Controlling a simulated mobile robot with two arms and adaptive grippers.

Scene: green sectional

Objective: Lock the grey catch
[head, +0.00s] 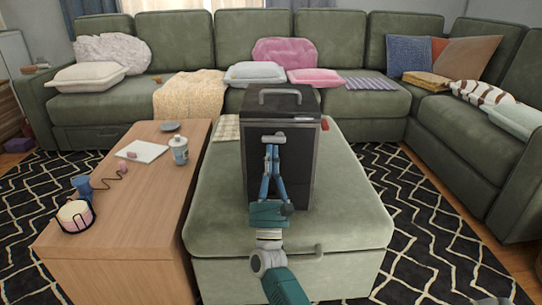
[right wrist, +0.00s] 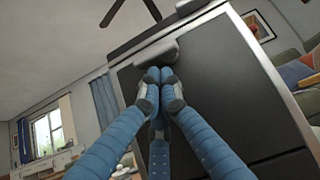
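A dark case (head: 292,165) with a grey top handle (head: 280,91) stands upright on the green ottoman (head: 225,215). The grey catch (head: 255,136) is a short bar near the top of its front face. In the right wrist view the catch (right wrist: 150,55) lies just beyond my fingertips, against the upper edge of the dark front panel (right wrist: 215,75). My right gripper (head: 272,149) is in front of the case, just below the catch; its fingertips (right wrist: 159,82) are together with nothing visible between them. Whether they touch the catch is unclear. My left gripper is not in view.
A green sectional sofa (head: 185,47) wraps the back and right. Patterned rug (head: 430,260) lies clear on the right.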

